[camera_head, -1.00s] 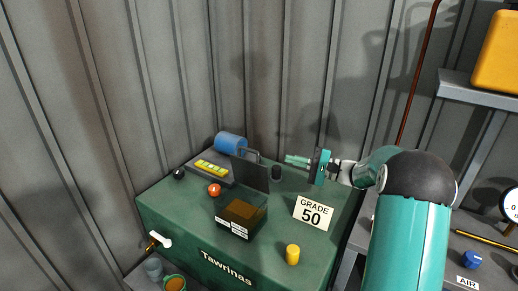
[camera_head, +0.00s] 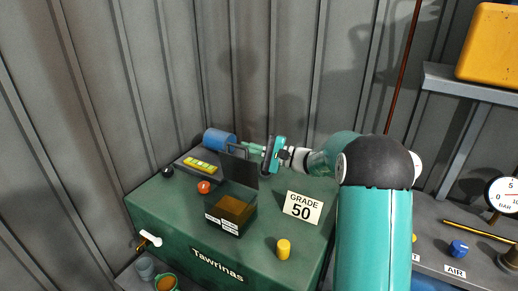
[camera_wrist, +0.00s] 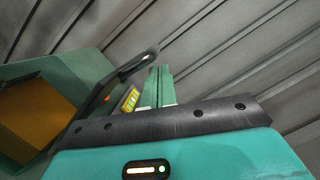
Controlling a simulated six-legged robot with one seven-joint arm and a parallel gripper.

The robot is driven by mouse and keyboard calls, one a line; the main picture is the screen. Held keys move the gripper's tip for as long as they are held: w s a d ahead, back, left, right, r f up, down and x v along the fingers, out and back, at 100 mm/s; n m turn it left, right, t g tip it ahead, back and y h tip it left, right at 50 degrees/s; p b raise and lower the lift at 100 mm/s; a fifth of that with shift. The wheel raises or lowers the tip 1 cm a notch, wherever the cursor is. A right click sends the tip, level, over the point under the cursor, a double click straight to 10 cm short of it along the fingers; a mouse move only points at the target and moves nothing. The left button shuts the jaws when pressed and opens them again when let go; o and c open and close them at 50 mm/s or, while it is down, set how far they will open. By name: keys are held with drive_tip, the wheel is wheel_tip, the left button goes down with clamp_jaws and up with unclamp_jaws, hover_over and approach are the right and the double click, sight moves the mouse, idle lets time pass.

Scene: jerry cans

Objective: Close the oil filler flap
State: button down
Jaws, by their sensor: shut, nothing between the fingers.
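The oil filler is an open box (camera_head: 232,208) with amber oil, on top of the green Tawrinas cabinet (camera_head: 165,214). Its dark flap (camera_head: 239,169) stands upright at the box's back edge, with a bar handle at its top. My gripper (camera_head: 247,148) is shut and empty, behind the flap's upper right part and pointing left. I cannot tell whether it touches the flap. In the wrist view, the shut fingers (camera_wrist: 158,86) show beside a dark bar (camera_wrist: 128,69), with the amber oil (camera_wrist: 35,112) at the left.
A blue cylinder (camera_head: 219,139) and a grey unit with a yellow strip (camera_head: 201,165) lie behind and left of the flap. A red knob (camera_head: 204,187), a yellow knob (camera_head: 283,249) and a GRADE 50 sign (camera_head: 302,207) stand on the cabinet. The corrugated wall is close behind.

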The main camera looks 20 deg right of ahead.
drive_tip(key=shift+a, duration=0.3)
drive_tip(key=shift+s+a+r+n, duration=0.1)
drive_tip(key=shift+s+a+n, duration=0.45)
drive_tip(key=shift+s+n, duration=0.15)
drive_tip(key=s+a+f+n+g+h, duration=0.1)
drive_tip(key=s+a+f+n+h, duration=0.2)
drive_tip(key=s+a+f+n, duration=0.7)
drive_tip(key=shift+f+n, duration=0.85)
drive_tip(key=shift+n, duration=0.55)
drive_tip(key=shift+w, duration=0.1)
